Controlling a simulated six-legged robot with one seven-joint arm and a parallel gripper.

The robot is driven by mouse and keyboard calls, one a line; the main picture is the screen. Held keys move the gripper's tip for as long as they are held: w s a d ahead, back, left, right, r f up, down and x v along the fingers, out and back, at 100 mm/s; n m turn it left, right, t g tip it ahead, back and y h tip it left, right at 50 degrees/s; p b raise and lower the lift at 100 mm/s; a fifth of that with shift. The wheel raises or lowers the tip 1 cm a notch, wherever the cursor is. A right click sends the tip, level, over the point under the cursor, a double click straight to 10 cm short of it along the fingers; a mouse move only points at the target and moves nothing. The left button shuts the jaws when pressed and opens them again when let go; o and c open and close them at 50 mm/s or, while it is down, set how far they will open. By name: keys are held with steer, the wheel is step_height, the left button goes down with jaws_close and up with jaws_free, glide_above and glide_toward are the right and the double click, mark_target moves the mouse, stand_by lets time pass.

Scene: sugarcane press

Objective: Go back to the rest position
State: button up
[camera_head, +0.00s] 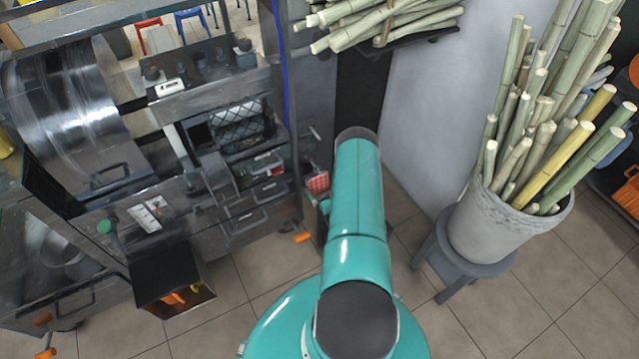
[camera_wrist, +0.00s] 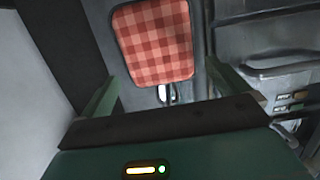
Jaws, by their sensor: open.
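My arm, teal with dark caps, reaches forward from the bottom middle of the head view, and its far end hides my gripper there. In the wrist view my gripper (camera_wrist: 165,92) shows two green fingers set wide apart, with nothing between them. A red checked cloth (camera_wrist: 153,42) hangs beyond the fingers in the wrist view. The cloth also shows in the head view (camera_head: 318,183), just left of my arm. I cannot tell how far the fingers are from it.
The steel sugarcane press cart (camera_head: 75,110) with drawers (camera_head: 250,212) stands at the left. A grey bucket (camera_head: 480,228) of canes stands on a stool (camera_head: 447,263) at the right. More canes (camera_head: 375,22) lie on a rack at the top. Tiled floor (camera_head: 530,310) is clear at lower right.

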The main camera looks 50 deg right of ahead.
steer(key=v, duration=1)
steer(key=shift+s, duration=0.1)
